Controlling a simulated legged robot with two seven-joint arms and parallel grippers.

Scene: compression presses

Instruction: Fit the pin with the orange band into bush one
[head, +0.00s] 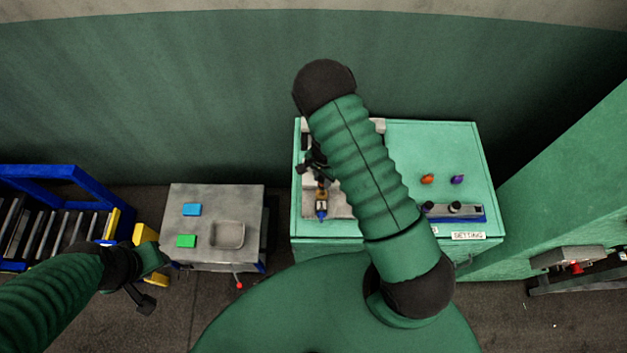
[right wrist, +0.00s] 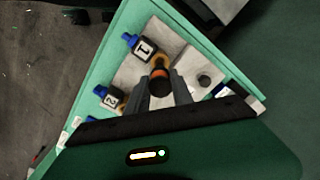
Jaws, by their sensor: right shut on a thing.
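My right gripper (right wrist: 162,98) is shut on a dark pin (right wrist: 160,83) with an orange band near its end. Bush one, a pale block marked 1 (right wrist: 143,48) with a blue end, lies just beyond the pin in the right wrist view. The pin overlaps the brass part beside that block, so I cannot tell whether it is in the bore or above it. Bush two, marked 2 (right wrist: 110,101), sits lower left. In the head view, my right gripper (head: 312,165) is partly hidden by my arm. My left gripper (head: 142,291) hangs at lower left, its jaw state unclear.
The green cabinet (head: 433,146) carries an orange piece (head: 427,178), a purple piece (head: 457,179) and a blue strip (head: 470,216) with black knobs. A grey table (head: 215,194) and a blue-framed roller conveyor (head: 60,173) stand left.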

